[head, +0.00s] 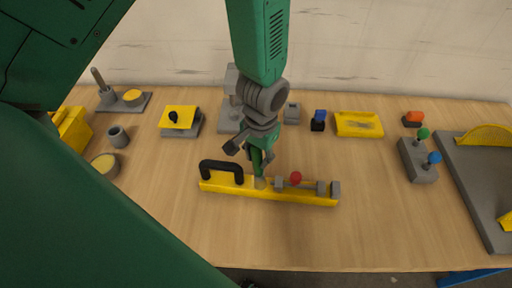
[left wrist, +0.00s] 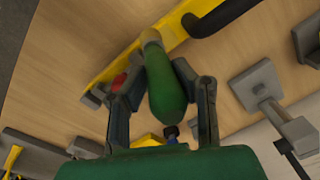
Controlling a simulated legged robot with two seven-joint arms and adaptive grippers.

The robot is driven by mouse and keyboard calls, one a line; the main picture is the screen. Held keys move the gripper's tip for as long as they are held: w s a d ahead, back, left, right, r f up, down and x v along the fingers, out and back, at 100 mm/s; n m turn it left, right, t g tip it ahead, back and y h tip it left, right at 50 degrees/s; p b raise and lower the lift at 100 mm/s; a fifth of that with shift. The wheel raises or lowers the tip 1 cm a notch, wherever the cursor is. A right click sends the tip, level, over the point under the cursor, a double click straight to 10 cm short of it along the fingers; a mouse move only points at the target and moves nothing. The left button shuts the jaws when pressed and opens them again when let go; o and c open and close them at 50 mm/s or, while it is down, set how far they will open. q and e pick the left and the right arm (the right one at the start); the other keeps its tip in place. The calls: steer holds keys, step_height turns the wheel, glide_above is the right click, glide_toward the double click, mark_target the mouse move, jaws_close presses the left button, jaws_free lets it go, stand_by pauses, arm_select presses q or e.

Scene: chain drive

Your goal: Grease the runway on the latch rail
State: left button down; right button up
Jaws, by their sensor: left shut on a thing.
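The latch rail is a long yellow bar (head: 285,194) lying on the table, with a black handle (head: 221,166) at its left end. Grey blocks, a grey rod and a red knob (head: 296,177) sit on its right half. My left gripper (head: 260,158) is shut on a green-handled brush (left wrist: 166,90), which points down. The brush's pale tip (head: 260,183) is at the rail, between the handle and the first grey block. I cannot tell whether it presses on the surface. The rail also shows in the left wrist view (left wrist: 122,64). My right gripper is not in view.
Left of the rail stand a grey cup (head: 118,137) and a round pot with yellow contents (head: 105,165). Behind are a yellow-topped block (head: 180,118) and a yellow tray (head: 358,124). A grey lever box (head: 418,160) and large grey board (head: 478,190) lie right. The table front is clear.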

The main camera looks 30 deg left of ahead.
arm_select(q)
steer(key=shift+d+r+p, duration=0.3)
steer(key=shift+r+p, duration=0.05)
steer(key=shift+r, duration=0.25)
steer(key=shift+d+r+p, duration=0.3)
steer(key=shift+r+p, duration=0.05)
steer(key=shift+r, duration=0.25)
steer(key=shift+d+r, duration=0.2)
steer(key=shift+r, duration=0.1)
steer(key=shift+a+f, duration=0.2)
steer(key=shift+a, duration=0.2)
steer(key=shift+a+r, duration=0.15)
steer(key=shift+a, duration=0.3)
steer(key=shift+a+r, duration=0.1)
steer(key=shift+r, duration=0.2)
steer(key=shift+w+r, duration=0.1)
steer(key=shift+r, duration=0.3)
steer(key=shift+d+r, duration=0.45)
steer(key=shift+r, duration=0.2)
steer(key=shift+d+r, duration=0.1)
steer(key=shift+d, duration=0.3)
steer(key=shift+a, duration=0.1)
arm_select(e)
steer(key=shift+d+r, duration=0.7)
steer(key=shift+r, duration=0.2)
